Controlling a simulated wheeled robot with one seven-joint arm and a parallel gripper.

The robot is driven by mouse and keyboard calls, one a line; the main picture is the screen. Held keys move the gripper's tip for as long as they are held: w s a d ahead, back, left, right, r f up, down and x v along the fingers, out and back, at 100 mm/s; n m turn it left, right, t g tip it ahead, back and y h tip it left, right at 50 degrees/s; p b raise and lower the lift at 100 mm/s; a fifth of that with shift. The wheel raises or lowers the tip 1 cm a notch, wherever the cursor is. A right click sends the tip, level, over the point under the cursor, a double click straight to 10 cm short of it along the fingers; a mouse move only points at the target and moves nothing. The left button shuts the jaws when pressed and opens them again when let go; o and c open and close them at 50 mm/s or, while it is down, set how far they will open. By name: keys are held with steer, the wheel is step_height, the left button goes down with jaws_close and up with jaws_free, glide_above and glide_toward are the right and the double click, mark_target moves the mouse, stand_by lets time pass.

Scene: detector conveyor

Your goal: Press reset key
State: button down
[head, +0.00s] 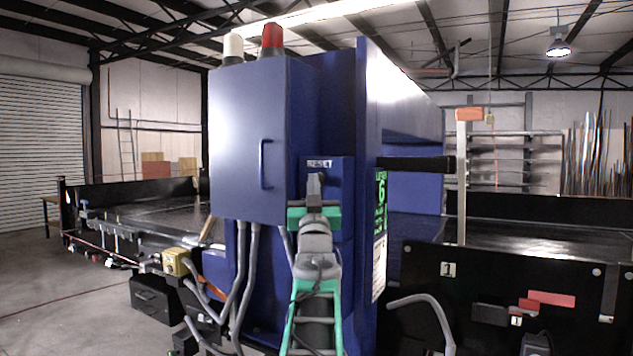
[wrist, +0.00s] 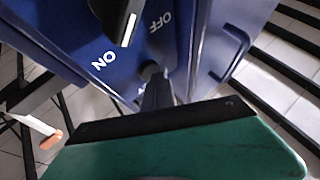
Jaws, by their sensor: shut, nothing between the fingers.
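The RESET label (head: 319,162) is on the blue panel beside the cabinet door in the head view. My gripper (head: 315,182) is shut and empty just below that label and hides the panel behind it. In the wrist view, turned upside down, my shut fingers (wrist: 156,88) point at the panel. A dark switch part with a white line (wrist: 127,18) stands out near the top, close to the ON label (wrist: 104,61) and OFF label (wrist: 160,22). A dark round part shows at the fingertips. I cannot tell whether the fingers touch the key.
The blue cabinet door (head: 240,140) with its handle (head: 263,164) stands left of my gripper. Grey conduits (head: 247,268) run down below it. A green number panel (head: 380,205) and a black arm-like bar (head: 415,164) are to the right. The belt (head: 150,215) extends behind.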

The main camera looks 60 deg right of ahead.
steer(key=shift+s+a+b, duration=0.1)
steer(key=shift+a+b, duration=0.75)
steer(key=shift+a+f, duration=0.1)
steer(key=a+b, duration=0.4)
steer(key=shift+s+a, duration=0.2)
steer(key=shift+a, duration=0.15)
